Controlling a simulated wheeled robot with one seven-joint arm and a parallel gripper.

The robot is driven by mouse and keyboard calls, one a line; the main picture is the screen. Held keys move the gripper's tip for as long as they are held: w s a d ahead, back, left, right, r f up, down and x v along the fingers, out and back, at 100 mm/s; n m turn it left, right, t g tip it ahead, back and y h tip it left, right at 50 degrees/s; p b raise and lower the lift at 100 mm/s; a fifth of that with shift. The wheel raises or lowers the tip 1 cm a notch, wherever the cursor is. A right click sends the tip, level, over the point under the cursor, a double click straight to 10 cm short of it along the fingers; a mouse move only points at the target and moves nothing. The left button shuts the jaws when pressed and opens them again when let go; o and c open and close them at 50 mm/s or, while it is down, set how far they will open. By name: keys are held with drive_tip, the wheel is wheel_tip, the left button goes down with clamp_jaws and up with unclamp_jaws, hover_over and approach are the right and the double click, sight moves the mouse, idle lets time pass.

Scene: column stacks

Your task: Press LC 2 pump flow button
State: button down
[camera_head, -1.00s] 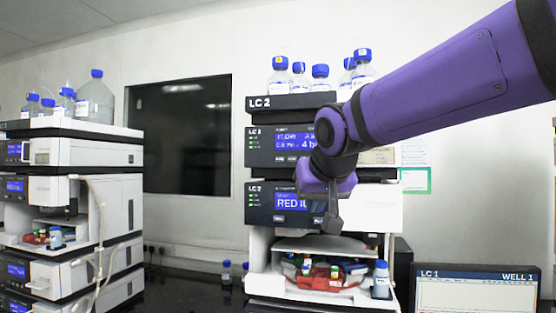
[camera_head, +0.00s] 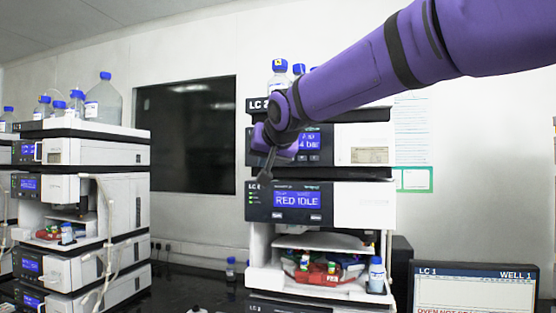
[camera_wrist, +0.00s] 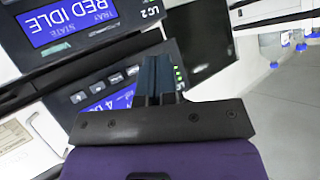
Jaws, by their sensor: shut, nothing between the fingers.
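The LC 2 stack stands in the middle of the head view. Its pump module (camera_head: 360,146) has a dark front panel with a blue display (camera_head: 309,142) reading "4 bar" at its end. My wrist and gripper cover the left part of that panel, including some of its display. In the wrist view the pump panel (camera_wrist: 118,82) shows part of its display (camera_wrist: 97,112), a small button (camera_wrist: 78,97) and green lights (camera_wrist: 179,77). My gripper (camera_head: 266,176) is shut and empty, its fingertips pointing down-left before the stack's left side. It also shows in the wrist view (camera_wrist: 155,62). Contact cannot be told.
Below the pump sits a module reading "RED IDLE" (camera_head: 297,200), above an open bay with a red tray (camera_head: 318,274). Blue-capped bottles (camera_head: 279,76) stand on top. Another stack (camera_head: 95,152) is at left. A monitor (camera_head: 475,292) is at lower right.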

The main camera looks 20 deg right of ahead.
drive_tip(key=w+d, duration=0.5)
drive_tip(key=w, duration=0.2)
idle(0.3)
drive_tip(key=shift+w+d, duration=0.15)
idle(1.9)
drive_tip(key=shift+w+d, duration=0.15)
drive_tip(key=shift+w, duration=0.05)
drive_tip(key=shift+w+d, duration=0.25)
drive_tip(key=shift+w, duration=0.05)
idle(1.0)
drive_tip(key=shift+s+a, duration=0.5)
drive_tip(key=shift+s, duration=0.15)
drive_tip(key=shift+s, duration=0.1)
drive_tip(key=s+a, duration=0.1)
drive_tip(key=s, duration=0.1)
drive_tip(key=s+a, duration=0.2)
idle(0.7)
